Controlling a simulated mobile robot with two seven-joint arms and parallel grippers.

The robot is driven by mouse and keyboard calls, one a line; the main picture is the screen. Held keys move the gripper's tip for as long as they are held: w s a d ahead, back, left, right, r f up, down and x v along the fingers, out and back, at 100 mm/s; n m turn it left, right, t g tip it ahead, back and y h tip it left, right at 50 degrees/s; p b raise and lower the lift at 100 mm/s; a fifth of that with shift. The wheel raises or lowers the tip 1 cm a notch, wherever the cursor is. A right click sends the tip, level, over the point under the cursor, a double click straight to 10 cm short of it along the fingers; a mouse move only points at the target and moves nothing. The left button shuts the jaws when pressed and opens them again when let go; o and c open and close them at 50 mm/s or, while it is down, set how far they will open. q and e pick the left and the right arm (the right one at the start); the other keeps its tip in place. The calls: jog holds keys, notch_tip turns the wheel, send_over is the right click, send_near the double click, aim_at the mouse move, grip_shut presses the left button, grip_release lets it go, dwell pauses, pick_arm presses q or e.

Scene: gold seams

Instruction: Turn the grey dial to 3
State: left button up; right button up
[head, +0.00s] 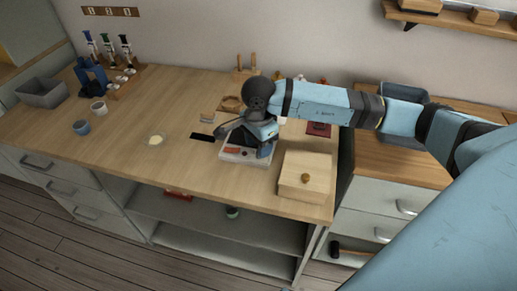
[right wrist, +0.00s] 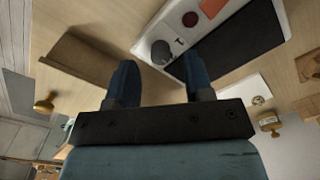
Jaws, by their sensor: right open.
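The grey dial (right wrist: 162,52) shows in the right wrist view as a dark round knob on a white panel device (right wrist: 235,50), with a small mark beside it. In the head view the device (head: 232,155) lies on the wooden bench, and the dial there is hidden by my right arm and hand. My right gripper (right wrist: 162,72) is open, its two dark blue fingers apart and pointing toward the panel. The dial appears between and beyond the fingertips; I cannot tell whether they touch it. My left gripper is not in view.
A wooden box (head: 305,172) with a brass knob stands just right of the device. A black flat piece (head: 202,137) lies to its left. The bench's front middle is clear.

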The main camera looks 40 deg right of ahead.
notch_tip(320, 180, up, 11)
dwell(0.3)
